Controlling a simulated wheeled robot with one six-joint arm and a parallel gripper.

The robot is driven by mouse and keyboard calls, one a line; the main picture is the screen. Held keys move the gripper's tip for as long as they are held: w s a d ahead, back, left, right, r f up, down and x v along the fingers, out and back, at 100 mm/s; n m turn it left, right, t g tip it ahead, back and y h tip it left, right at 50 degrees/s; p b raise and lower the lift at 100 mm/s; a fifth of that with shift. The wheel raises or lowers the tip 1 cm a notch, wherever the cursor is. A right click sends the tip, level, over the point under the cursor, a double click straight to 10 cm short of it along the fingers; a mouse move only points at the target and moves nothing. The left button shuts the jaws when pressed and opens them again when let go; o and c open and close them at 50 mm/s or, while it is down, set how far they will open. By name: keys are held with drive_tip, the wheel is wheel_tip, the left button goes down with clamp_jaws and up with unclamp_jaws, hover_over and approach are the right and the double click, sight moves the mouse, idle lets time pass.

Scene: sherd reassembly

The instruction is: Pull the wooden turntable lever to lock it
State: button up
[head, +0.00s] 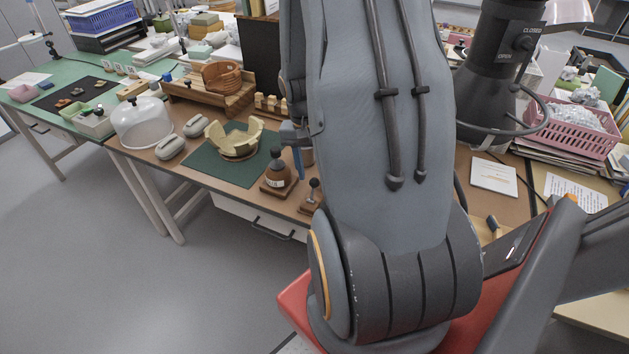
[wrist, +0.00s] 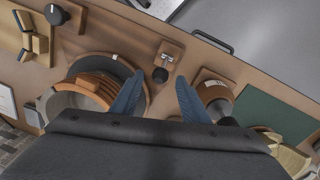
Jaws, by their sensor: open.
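The lever shows in the wrist view as a dark round knob (wrist: 160,75) on a small wooden block (wrist: 172,50) near the bench edge. In the head view the lever's dark knob (head: 314,183) stands above its wooden base, just left of my arm. My gripper (wrist: 157,92) is open, with its two blue fingers spread either side of the knob in the picture. I cannot tell how far above the knob they are. The round turntable (wrist: 112,62) is left of the lever in the wrist view and carries a ribbed terracotta vessel (wrist: 92,92). My arm hides the turntable in the head view.
A brown bell-shaped object (head: 277,172) on a wooden base stands close beside the lever. Left of it, a cream vessel of sherds (head: 234,143) sits on a green mat (head: 207,171). A clear dome (head: 141,122) is farther left. Floor along the bench front is free.

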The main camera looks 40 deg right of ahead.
sight(314, 179)
drive_tip(key=shift+s+d+f+p, duration=0.15)
drive_tip(key=shift+f+p, duration=0.2)
drive_tip(key=shift+f, duration=2)
clamp_jaws()
